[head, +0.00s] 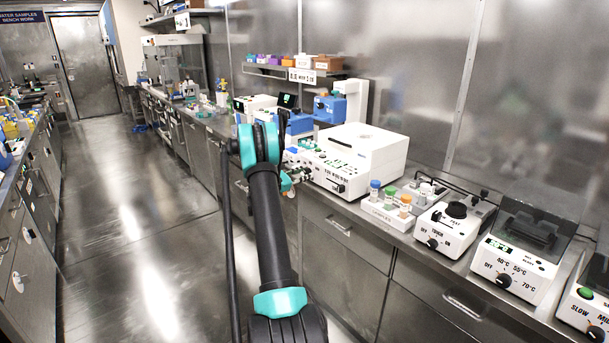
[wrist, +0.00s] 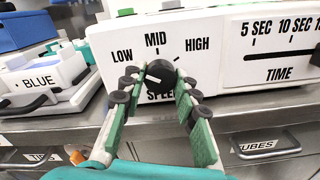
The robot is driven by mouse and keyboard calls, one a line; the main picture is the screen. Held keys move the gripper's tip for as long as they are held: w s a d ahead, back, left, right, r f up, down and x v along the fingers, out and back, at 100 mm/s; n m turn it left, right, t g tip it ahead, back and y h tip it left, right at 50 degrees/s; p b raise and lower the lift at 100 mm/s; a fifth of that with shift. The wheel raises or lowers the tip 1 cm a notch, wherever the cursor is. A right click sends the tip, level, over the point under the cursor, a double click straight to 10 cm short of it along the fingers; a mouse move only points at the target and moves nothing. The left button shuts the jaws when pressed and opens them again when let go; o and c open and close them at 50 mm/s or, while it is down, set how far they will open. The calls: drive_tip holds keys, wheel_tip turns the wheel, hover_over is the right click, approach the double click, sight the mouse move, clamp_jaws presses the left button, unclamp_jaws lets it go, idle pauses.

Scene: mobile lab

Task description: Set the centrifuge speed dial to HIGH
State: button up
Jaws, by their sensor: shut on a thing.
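The centrifuge is the large white box (head: 365,150) on the right-hand bench in the head view. Its front panel (wrist: 215,60) fills the top of the wrist view, with LOW, MID and HIGH printed in an arc above the black speed dial (wrist: 161,70). The dial's white mark lies on its left side, tilted toward the LOW side rather than HIGH. My gripper (wrist: 160,85) is shut on the dial, with a green-padded finger on each side. The fingers partly cover the SPEED label. In the head view my gripper (head: 291,179) is at the centrifuge's front, partly hidden by my arm.
A TIME slider (wrist: 280,73) is on the same panel to the right. A tray labelled BLUE (wrist: 40,95) stands to the left. A rack with coloured-capped tubes (head: 392,212) and other devices with dials line the bench to the right. The aisle floor (head: 150,220) is clear.

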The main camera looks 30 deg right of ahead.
drive_tip(key=m, duration=0.7)
drive_tip(key=shift+m, duration=0.3)
drive_tip(key=m, duration=0.3)
drive_tip(key=shift+m, duration=0.3)
drive_tip(key=m, duration=0.3)
drive_tip(key=shift+m, duration=0.3)
drive_tip(key=m, duration=0.4)
drive_tip(key=shift+m, duration=2.5)
drive_tip(key=o, duration=1.2)
drive_tip(key=shift+c, duration=0.2)
